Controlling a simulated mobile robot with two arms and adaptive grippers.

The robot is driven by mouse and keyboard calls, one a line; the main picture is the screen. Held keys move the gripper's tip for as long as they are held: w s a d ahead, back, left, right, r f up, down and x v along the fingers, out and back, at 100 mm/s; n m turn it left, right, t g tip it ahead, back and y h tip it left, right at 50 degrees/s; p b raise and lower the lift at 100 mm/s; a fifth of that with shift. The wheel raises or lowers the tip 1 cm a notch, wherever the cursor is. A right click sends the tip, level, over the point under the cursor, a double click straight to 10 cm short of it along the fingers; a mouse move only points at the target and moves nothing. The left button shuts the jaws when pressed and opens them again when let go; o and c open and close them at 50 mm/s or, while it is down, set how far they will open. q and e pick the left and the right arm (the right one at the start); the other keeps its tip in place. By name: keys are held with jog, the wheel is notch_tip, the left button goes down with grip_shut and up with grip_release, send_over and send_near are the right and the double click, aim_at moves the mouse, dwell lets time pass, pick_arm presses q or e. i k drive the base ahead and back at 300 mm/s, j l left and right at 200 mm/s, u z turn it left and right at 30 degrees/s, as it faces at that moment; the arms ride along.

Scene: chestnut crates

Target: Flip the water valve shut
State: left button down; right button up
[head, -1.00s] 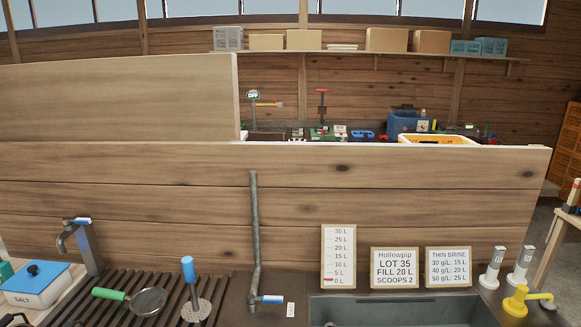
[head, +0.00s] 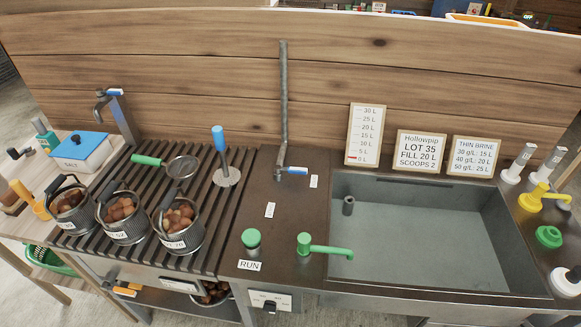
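A grey vertical pipe (head: 284,100) runs down the wooden back panel to the left of the sink. At its foot is a valve with a blue lever (head: 292,171), which points sideways to the right, across the line of the pipe. A small white tag (head: 314,181) lies beside it; its text is too small to read. A grey tap (head: 118,115) at the left also carries a blue lever (head: 115,92). I cannot tell from labels which one is the water valve. The sink (head: 420,225) shows no visible water. Neither of my grippers is in view.
A green-handled lever (head: 325,247) and a green RUN button (head: 251,239) sit at the counter's front. The counter around the pipe foot is mostly clear.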

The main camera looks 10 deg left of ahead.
aim_at(278, 169)
jog(key=i+l+z, duration=0.15)
jog(key=l, duration=0.25)
jog(key=l+z, duration=0.2)
jog(key=l, duration=0.2)
jog(key=i+l+z, duration=0.15)
jog(key=l, duration=0.25)
jog(key=i, duration=0.05)
